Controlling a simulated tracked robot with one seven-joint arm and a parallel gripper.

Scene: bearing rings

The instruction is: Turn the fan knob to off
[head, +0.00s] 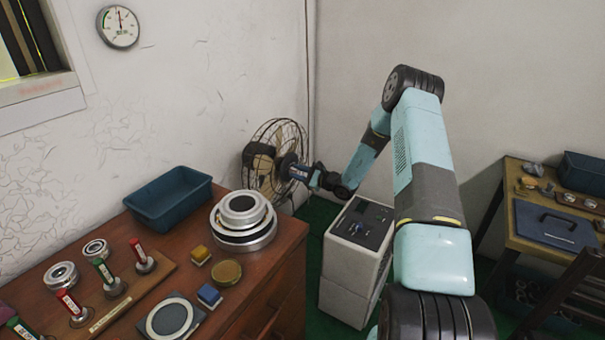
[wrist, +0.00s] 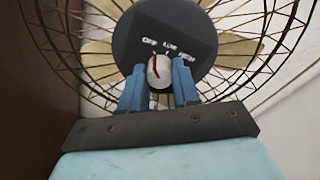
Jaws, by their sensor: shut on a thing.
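The fan (head: 268,150) stands in the corner in the head view, behind the wooden cabinet. In the wrist view its dark round hub (wrist: 140,30) faces me, with several small white labels in an arc above the knob. The fan knob (wrist: 163,68) is white with a red line. The line's upper end points up and slightly left, towards the leftmost labels; the lettering is too blurred to read surely. My gripper (wrist: 158,86) is shut on the knob, with one blue finger on each side. In the head view my gripper (head: 299,172) is at the hub and the knob is hidden.
A wire cage (wrist: 62,60) surrounds the hub. The wooden cabinet (head: 285,240) left of my arm holds a blue bin (head: 168,205), stacked bearing rings (head: 243,222) and small parts. A white box unit (head: 345,275) stands below my forearm. A workbench (head: 520,230) is at right.

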